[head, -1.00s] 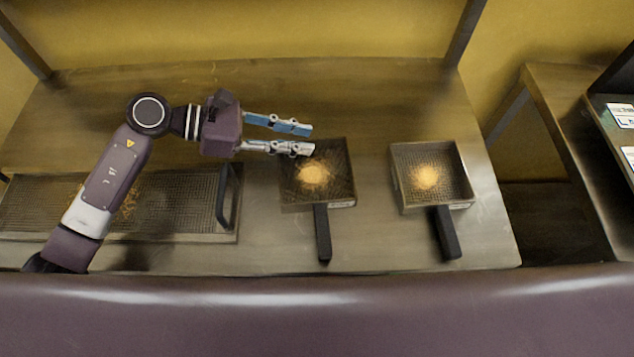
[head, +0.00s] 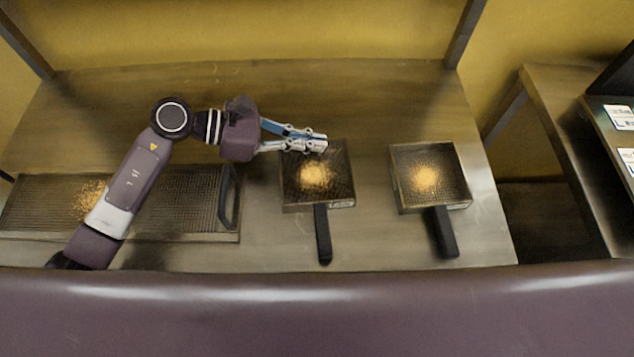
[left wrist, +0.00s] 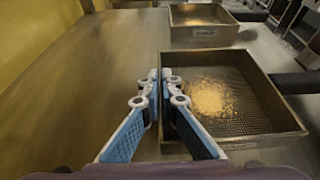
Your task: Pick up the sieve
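A square sieve (head: 342,188) with a black handle and a golden heap of crumbs on its mesh stands on the table, handle toward me. It also shows in the left wrist view (left wrist: 245,118). My left gripper (head: 322,143) is at its far wall. In the left wrist view, the gripper's fingers (left wrist: 161,82) are closed together with the sieve's wall between their tips. The sieve looks level and at table height; whether it touches the table I cannot tell. My right gripper is not in view.
A second similar sieve (head: 449,193) with crumbs stands to the right. A long mesh tray (head: 185,225) with crumbs and a black handle lies at left, partly behind my left arm. The table (head: 380,100) is clear at the back. Another table with labelled equipment stands far right.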

